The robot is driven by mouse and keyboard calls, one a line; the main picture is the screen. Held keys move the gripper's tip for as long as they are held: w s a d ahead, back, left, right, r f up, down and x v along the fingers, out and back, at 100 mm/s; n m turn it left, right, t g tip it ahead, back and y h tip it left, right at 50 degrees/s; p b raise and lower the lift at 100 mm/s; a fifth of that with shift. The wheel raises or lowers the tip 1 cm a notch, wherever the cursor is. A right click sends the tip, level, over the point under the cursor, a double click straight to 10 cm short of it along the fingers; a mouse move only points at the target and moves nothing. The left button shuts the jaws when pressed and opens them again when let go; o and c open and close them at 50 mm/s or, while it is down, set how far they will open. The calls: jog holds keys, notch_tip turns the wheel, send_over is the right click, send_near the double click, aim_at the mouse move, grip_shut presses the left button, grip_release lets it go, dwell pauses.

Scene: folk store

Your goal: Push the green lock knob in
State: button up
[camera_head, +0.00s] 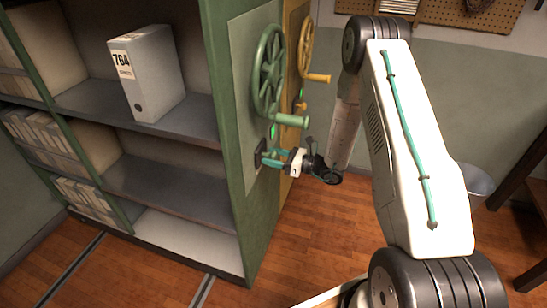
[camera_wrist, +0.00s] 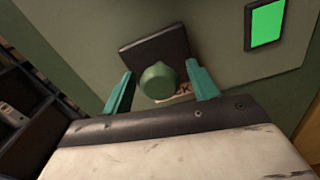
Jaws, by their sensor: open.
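The green lock knob (camera_wrist: 157,81) is round and sticks out from a dark square plate (camera_wrist: 155,52) on the green cabinet end panel. In the wrist view my gripper (camera_wrist: 160,84) is open, with one teal finger to the left of the knob and one to the right. Gaps show between the knob and both fingers. In the head view my gripper (camera_head: 270,158) is at the panel below the green handwheel, in front of the dark plate (camera_head: 261,154). The knob itself is hard to make out there. Part of a label beside the knob is hidden.
A green handwheel (camera_head: 267,72) with a handle (camera_head: 291,120) juts out above my gripper. A lit green indicator (camera_wrist: 266,24) is beside the plate. A yellow handwheel (camera_head: 307,50) is behind. Shelves with a box file (camera_head: 147,75) stand left. Wooden floor (camera_head: 290,245) lies open below.

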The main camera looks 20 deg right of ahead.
jog(key=v, duration=0.7)
jog(key=shift+s+d, duration=0.25)
dwell(0.5)
jog(key=s+a+r+n+g, duration=0.4)
jog(key=s+r+n+g, duration=0.1)
jog(key=s+n+g, duration=0.25)
jog(key=s+a+r+n+g, duration=0.4)
jog(key=s+r+n+g, duration=0.2)
jog(key=s+n, duration=0.15)
jog(key=s+r+n+t+h, duration=0.3)
jog(key=s+r+n+h, duration=1)
jog(key=s+r, duration=0.6)
jog(key=shift+d+r+h, duration=0.3)
jog(key=shift+d+r, duration=0.1)
jog(key=shift+r, duration=0.1)
